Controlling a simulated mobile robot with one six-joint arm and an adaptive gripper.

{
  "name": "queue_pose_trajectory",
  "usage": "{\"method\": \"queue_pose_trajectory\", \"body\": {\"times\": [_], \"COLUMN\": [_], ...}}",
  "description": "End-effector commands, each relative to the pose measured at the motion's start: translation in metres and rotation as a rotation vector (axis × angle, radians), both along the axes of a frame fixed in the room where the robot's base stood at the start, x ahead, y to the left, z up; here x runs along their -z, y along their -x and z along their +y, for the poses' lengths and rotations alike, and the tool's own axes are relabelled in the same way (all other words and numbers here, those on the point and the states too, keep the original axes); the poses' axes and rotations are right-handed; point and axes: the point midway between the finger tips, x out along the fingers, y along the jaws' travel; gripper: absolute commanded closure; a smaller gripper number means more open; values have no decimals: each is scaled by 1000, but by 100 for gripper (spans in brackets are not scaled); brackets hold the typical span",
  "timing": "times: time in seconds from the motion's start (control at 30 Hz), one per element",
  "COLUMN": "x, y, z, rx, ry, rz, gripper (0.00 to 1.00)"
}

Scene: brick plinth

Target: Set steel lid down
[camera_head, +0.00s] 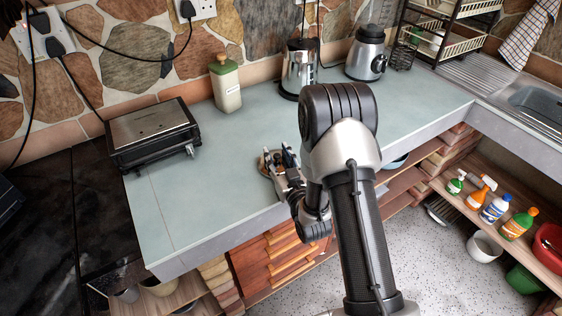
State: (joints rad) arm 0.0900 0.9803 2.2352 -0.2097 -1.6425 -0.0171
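My gripper (281,163) is over the left-middle part of the grey-green countertop (215,185), near its front edge. My arm comes up from the bottom of the picture and hides the counter to the right of the gripper. A small, round brownish and metallic thing shows at the gripper's fingers. It may be the steel lid, but it is too small and too covered to be sure. I cannot tell whether the fingers are shut on it, or whether it touches the counter.
A black and steel grill (152,132) stands on the counter at left. The counter between grill and gripper is clear. A sink (540,106) is at right.

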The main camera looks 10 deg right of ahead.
Motion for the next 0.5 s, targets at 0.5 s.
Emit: {"method": "queue_pose_trajectory", "body": {"times": [0.5], "x": [-2], "y": [91], "z": [-12], "rx": [3], "ry": [-2], "rz": [4], "gripper": [62]}}
